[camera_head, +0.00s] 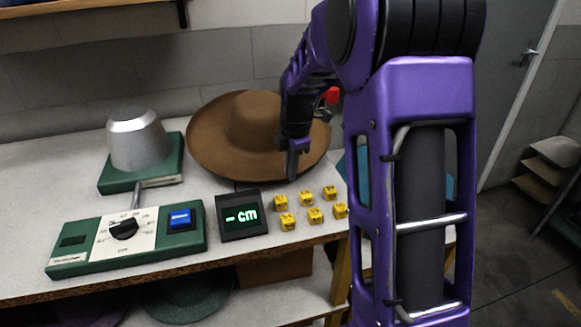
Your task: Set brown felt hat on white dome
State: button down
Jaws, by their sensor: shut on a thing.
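The brown felt hat (252,122) is crown up at the back of the table, its wide brim tilted toward me. My gripper (292,165) reaches down over the right side of the hat and is shut on its brim; the fingertips are small and partly merge with the arm. The dome (137,140), pale silver-grey here with a flat top, stands upright on a green base (160,170) to the left of the hat. It is bare, and the hat is apart from it. I cannot tell whether the hat touches the table.
A green control panel (95,245) with a black knob and blue button lies in front of the dome. A small display (242,215) reading "- cm" and several yellow cubes (313,215) stand in front of the hat. A shelf (90,12) overhangs at upper left. My purple arm hides the right side.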

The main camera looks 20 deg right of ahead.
jog(key=shift+f, duration=0.8)
jog(key=c, duration=0.8)
grip_release()
jog(key=shift+r, duration=0.1)
